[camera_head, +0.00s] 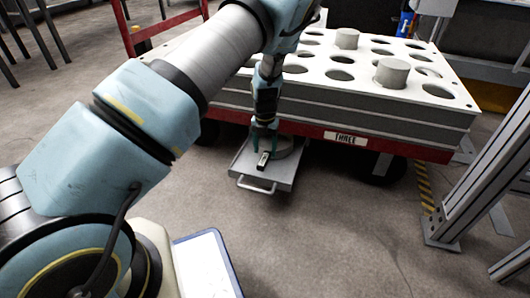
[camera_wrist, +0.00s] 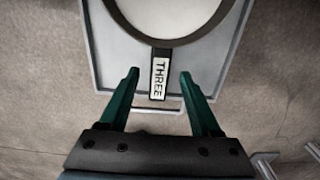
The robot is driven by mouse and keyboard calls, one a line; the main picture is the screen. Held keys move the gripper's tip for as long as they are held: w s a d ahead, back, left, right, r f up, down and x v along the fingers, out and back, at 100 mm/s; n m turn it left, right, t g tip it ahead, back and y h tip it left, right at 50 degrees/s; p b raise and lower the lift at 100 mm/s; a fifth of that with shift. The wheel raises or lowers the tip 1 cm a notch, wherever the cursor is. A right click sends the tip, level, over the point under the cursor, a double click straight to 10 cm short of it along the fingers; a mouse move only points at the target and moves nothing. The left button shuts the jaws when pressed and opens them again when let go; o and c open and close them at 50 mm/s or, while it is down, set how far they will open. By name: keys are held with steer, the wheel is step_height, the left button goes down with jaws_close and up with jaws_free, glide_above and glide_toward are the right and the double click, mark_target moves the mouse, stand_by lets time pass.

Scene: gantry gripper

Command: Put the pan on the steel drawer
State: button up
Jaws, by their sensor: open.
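The pan (camera_head: 288,147) rests on the steel drawer (camera_head: 280,183), a flat grey tray with a front bar handle, pulled out below the cart. In the wrist view the pan's round dark rim and pale inside (camera_wrist: 170,18) are at the top. Its short handle, labelled THREE, points toward me over the drawer plate (camera_wrist: 105,60). My gripper (camera_head: 264,146) is low over the drawer at the pan's handle. In the wrist view the teal fingers (camera_wrist: 158,77) are open, one on each side of the handle, with a gap on both sides. The pan's far side is cut off there.
The red cart (camera_head: 310,129) carries a grey block (camera_head: 440,105) with round holes and two upright cylinders, just behind and above the drawer. A metal frame (camera_head: 465,170) stands at right. The concrete floor in front of the drawer is clear.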

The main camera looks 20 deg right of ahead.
step_height(320, 180, up, 9)
steer(key=p, duration=0.3)
steer(key=shift+r, duration=0.15)
steer(key=a+r+m, duration=0.6)
steer(key=a, duration=0.5)
steer(key=a+r+m, duration=0.7)
steer(key=a, duration=0.3)
steer(key=s+a+r+m, duration=0.3)
steer(key=s+a+m, duration=0.2)
steer(key=a+m, duration=0.2)
steer(key=s+a+r+m+t, duration=0.1)
steer(key=s+a+r+m, duration=0.3)
steer(key=s+a+m, duration=0.2)
steer(key=a+m, duration=0.2)
steer(key=shift+a+m+t, duration=0.3)
steer(key=shift+a, duration=0.05)
steer(key=shift+r, duration=0.1)
